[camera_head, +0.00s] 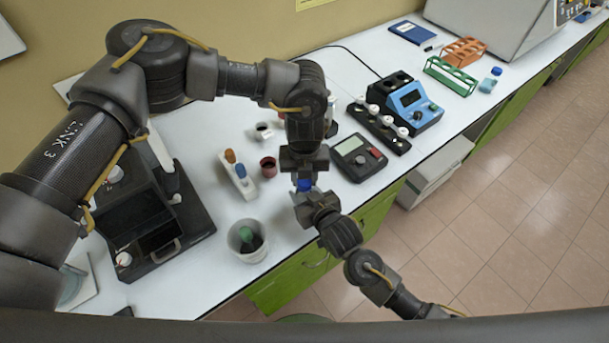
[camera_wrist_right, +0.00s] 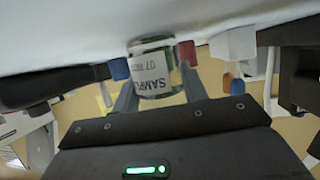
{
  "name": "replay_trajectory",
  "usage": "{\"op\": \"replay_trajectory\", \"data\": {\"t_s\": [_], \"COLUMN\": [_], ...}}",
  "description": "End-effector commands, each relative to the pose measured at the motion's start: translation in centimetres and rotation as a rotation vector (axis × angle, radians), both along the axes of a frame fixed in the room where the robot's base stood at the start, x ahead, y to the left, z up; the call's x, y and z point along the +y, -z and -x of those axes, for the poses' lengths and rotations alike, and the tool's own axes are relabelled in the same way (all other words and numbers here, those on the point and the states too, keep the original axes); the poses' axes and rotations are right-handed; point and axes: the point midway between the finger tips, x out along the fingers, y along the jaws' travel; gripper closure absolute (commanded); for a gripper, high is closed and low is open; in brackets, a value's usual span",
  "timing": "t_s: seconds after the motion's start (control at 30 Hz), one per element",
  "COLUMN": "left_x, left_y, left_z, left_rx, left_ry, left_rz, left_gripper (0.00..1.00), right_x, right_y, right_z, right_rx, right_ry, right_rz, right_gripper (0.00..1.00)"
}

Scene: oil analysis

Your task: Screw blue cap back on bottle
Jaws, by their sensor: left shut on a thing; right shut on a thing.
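My left gripper (camera_head: 304,168) reaches down from above and is shut on the blue cap (camera_head: 304,186), which shows just below its fingers. My right gripper (camera_head: 313,200) is directly below, near the table's front edge. In the right wrist view my right gripper (camera_wrist_right: 157,92) is shut on a clear glass bottle (camera_wrist_right: 152,70) with a white label whose print appears upside down. The bottle is mostly hidden by the gripper in the head view. The bottle's neck is hidden, so I cannot tell whether cap and bottle touch.
A white bucket (camera_head: 234,243) with a green-capped item stands at the front. A white rack (camera_head: 236,179) and a dark red cup (camera_head: 268,163) stand left of the grippers. A grey meter (camera_head: 357,158) is to the right. A black device (camera_head: 194,219) occupies the left.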

Motion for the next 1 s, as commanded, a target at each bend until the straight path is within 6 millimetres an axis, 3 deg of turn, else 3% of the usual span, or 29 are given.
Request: {"op": "replay_trajectory", "data": {"t_s": [0.17,1.0], "left_x": [0.03,0.08], "left_y": [-0.03,0.07], "left_z": [-0.02,-0.3], "left_rx": [0.0,0.003], "left_ry": [0.351,2.556], "left_rz": [-0.001,-0.005], "left_gripper": [0.91,0.91], "right_x": [0.01,0.02], "right_y": [-0.04,0.01], "right_z": [-0.01,0.03], "right_rx": [-0.001,0.0], "right_ry": [0.0,-0.001], "right_rz": [0.0,0.0], "right_gripper": [1.0,1.0]}}
